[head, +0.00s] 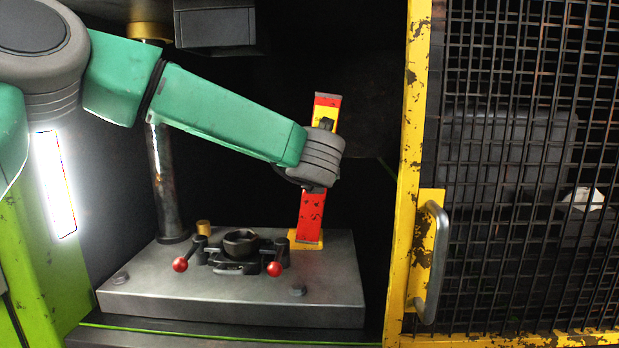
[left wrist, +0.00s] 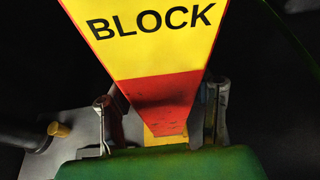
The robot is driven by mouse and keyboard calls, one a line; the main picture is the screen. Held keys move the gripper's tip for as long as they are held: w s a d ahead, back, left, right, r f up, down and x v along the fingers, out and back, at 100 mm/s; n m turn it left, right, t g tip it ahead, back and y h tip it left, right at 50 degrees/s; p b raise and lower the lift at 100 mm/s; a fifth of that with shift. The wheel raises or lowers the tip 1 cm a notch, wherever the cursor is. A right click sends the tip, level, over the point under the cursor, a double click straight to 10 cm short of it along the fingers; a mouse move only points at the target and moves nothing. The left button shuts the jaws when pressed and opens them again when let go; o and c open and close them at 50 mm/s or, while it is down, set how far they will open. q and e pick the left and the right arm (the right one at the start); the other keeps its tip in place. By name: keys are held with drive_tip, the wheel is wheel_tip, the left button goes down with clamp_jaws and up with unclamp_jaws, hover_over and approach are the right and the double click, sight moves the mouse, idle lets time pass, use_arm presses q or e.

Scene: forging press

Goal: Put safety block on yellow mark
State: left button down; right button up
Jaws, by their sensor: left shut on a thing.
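The safety block (head: 311,216) is a tall red bar with a yellow middle, near upright and leaning slightly in the head view. In the left wrist view, the block (left wrist: 155,45) shows the word BLOCK. My left gripper (head: 320,156) is shut on its middle; my wrist hides much of the grip. Its fingers flank the block in the left wrist view (left wrist: 164,112). The yellow mark (head: 292,238) is on the grey press bed under the block's lower end and shows around it. I cannot tell whether the block touches the mark or hovers just above. My right gripper is out of view.
A round die clamp (head: 240,242) with red-knobbed levers stands left of the block on the bed (head: 210,296). A steel column (head: 162,180) rises behind it. A yellow-framed mesh door (head: 415,150) with a handle (head: 437,262) stands at right.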

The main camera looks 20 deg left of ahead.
use_arm(q)
drive_tip(key=shift+s+f, duration=0.1)
drive_tip(key=c, duration=1)
unclamp_jaws()
drive_tip(key=o, duration=0.3)
drive_tip(key=shift+d, duration=0.25)
